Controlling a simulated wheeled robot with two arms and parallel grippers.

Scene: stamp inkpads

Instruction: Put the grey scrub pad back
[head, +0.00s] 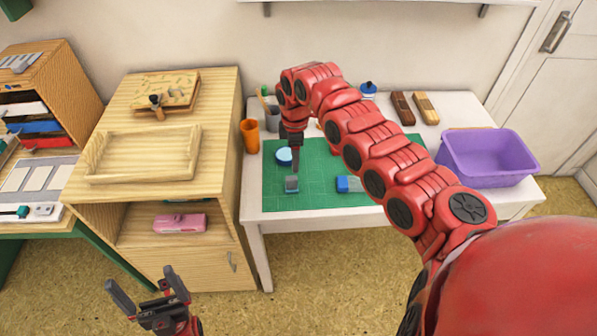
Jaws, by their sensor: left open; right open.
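A small grey pad (291,184) with a bluish edge, which looks like the scrub pad, lies on the green cutting mat (318,160) on the white table. My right gripper (292,174) points down just above it, open; whether it touches the pad is unclear. A blue block (349,184) with a lighter end lies to the right on the mat, partly behind my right arm. A round blue-and-white item (284,156) lies behind the pad. My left gripper (148,287) is open and empty, low in front of the wooden cabinet.
A purple bin (488,158) stands at the table's right. An orange cup (250,136) and a dark pen cup (271,118) stand at the left. An empty wooden tray (142,155) is on the cabinet, with a pink item (180,223) in the shelf below. My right arm hides part of the mat.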

